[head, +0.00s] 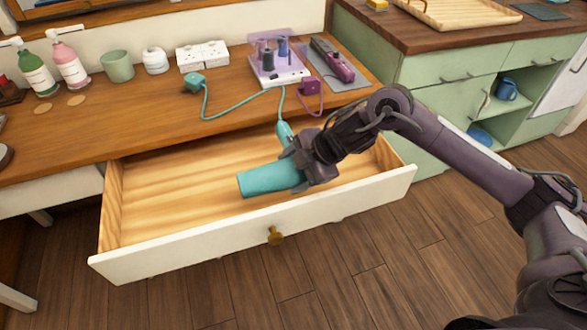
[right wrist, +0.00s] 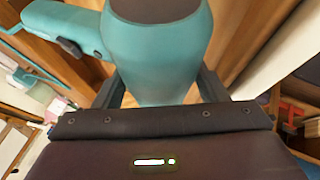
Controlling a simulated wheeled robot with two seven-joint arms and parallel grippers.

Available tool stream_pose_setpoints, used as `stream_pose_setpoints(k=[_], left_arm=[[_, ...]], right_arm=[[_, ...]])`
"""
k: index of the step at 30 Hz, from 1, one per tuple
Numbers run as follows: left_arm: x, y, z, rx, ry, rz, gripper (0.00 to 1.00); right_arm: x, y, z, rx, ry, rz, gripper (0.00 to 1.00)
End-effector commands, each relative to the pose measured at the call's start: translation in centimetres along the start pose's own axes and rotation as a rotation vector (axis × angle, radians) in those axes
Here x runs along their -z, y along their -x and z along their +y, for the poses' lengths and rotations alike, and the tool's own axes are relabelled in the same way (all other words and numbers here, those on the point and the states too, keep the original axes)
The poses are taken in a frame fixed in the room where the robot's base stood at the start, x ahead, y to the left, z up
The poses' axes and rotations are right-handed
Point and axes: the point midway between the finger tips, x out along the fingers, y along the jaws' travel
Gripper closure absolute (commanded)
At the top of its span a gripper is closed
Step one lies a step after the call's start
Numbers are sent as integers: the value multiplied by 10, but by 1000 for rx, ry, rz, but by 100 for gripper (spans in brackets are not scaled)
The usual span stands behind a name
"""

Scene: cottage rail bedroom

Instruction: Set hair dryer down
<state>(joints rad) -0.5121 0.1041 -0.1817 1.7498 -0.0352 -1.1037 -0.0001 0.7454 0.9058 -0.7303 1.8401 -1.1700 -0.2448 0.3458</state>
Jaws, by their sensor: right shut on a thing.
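The teal hair dryer (head: 265,179) is in my right gripper (head: 297,167), over the open drawer (head: 190,235). Its barrel points left and its handle (head: 284,133) points up toward the desk. Its cord (head: 235,116) runs back across the desk to a teal plug (head: 194,80). In the right wrist view the dryer's barrel (right wrist: 157,55) sits between the two fingers (right wrist: 160,92), with the handle to the left. The drawer is otherwise empty where I can see it. I cannot tell whether the dryer touches the drawer bottom. My left gripper is not in view.
The wooden desktop (head: 135,125) carries bottles, a green cup (head: 117,66), a white outlet strip (head: 203,56), a clear organizer (head: 277,62), and a purple plug (head: 311,87) near a purple device (head: 340,68) on a grey mat. A green cabinet (head: 450,70) stands at right. The drawer's left half is free.

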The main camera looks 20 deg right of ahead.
Motion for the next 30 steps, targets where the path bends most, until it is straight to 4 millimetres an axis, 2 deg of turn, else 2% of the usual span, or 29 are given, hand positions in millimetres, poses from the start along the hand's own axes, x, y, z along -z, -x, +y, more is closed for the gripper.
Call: stream_pose_setpoints(k=[11,12,13,24,26,27,30], left_arm=[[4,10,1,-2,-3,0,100],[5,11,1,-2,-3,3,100],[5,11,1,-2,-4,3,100],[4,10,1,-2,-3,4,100],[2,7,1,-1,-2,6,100],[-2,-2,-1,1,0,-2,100],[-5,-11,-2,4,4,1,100]], right_arm=[[-3,-6,-2,-4,1,1,72],[-3,-7,-4,0,0,0,30],[-3,-7,-4,0,0,0,26],[-2,-3,-2,-1,1,0,26],[1,1,1,-2,1,1,26],[3,5,4,-3,1,1,26],[1,24,3,-3,2,-3,26]])
